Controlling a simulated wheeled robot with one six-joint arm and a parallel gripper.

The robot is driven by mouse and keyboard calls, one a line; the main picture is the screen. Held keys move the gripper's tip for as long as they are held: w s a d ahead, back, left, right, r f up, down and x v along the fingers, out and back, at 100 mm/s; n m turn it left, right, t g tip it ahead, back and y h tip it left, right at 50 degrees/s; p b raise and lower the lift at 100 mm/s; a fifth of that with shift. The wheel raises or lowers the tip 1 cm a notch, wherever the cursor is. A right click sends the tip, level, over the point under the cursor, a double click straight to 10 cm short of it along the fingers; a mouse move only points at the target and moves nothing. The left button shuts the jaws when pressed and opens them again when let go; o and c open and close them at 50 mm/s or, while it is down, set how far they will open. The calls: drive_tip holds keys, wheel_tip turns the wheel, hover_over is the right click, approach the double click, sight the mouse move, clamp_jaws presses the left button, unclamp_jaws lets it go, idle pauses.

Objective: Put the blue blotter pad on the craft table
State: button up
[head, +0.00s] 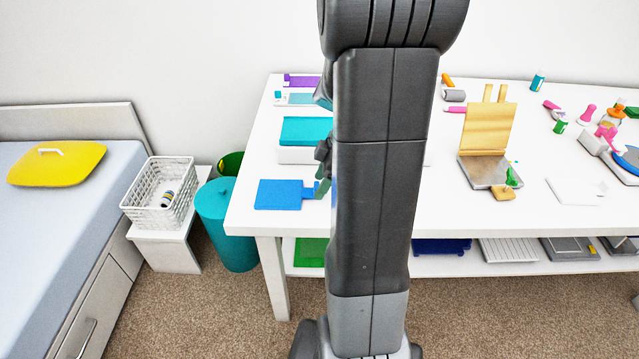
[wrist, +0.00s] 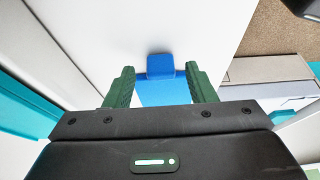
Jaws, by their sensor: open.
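The blue blotter pad (head: 279,194) lies flat on the white craft table (head: 245,205), near its left front corner, with a small tab on its right side. My gripper (head: 322,180) is at that tab, partly hidden behind my arm. In the wrist view my gripper (wrist: 160,68) is open, with one green finger on each side of the blue pad (wrist: 165,92). Gaps show between the fingers and the blue part, so it is not clamped. Part of the pad is hidden behind the gripper body.
A teal-topped white box (head: 305,131) stands just behind the pad. A wooden stand (head: 489,128) and several small craft items are to the right.

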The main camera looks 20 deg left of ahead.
drive_tip(key=s+p+v, duration=0.1)
drive_tip(key=v, duration=0.9)
drive_tip(key=shift+w+d+r, duration=0.15)
drive_tip(key=shift+w, duration=0.35)
